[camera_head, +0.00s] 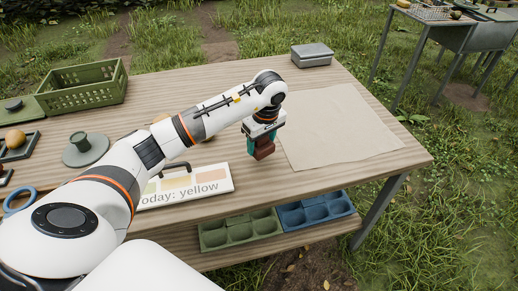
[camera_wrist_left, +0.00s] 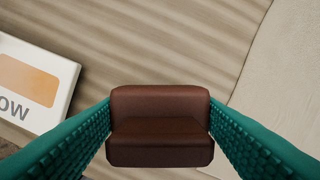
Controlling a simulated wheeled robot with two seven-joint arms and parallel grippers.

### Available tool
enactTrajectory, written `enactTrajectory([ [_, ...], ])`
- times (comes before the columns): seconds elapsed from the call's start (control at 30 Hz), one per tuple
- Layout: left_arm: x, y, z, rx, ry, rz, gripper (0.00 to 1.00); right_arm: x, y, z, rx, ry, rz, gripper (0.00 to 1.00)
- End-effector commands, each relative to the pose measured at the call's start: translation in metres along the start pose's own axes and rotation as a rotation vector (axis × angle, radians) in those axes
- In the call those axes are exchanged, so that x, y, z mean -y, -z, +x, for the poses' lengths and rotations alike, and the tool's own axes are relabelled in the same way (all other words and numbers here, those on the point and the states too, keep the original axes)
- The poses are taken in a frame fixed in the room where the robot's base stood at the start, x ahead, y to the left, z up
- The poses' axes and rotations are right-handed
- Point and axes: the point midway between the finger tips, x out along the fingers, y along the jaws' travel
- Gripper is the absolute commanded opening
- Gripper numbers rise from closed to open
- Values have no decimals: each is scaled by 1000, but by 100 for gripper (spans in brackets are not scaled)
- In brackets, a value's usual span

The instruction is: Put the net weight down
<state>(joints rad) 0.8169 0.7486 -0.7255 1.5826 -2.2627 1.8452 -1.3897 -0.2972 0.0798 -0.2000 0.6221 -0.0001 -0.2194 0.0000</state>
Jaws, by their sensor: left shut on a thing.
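The net weight (camera_wrist_left: 160,127) is a dark brown block with rounded edges. My left gripper (camera_head: 262,146) is shut on it, and its teal fingers press on both sides of it in the left wrist view. In the head view the net weight (camera_head: 264,150) hangs at the fingertips over the wooden table, between the "Today: yellow" sign and the beige cloth. I cannot tell whether its underside touches the tabletop. My right gripper is not in view.
The beige cloth (camera_head: 335,128) lies flat and empty at the right. The sign (camera_head: 205,188) lies left of the gripper. A grey metal box (camera_head: 312,55) stands at the back edge. A green crate (camera_head: 82,88) stands back left. Green (camera_head: 240,229) and blue (camera_head: 315,210) trays sit below the tabletop.

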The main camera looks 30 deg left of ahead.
Motion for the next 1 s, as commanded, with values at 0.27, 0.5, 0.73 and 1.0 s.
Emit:
enactTrajectory([
  [0.27,-1,6,34,-2,-2,0,28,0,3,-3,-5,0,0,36],
  [0.5,0,6,36,0,1,1,28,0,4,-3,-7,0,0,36],
  [0.73,0,6,40,0,-1,0,73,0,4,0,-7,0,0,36],
  [1.0,0,6,39,0,-1,1,81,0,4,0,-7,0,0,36],
])
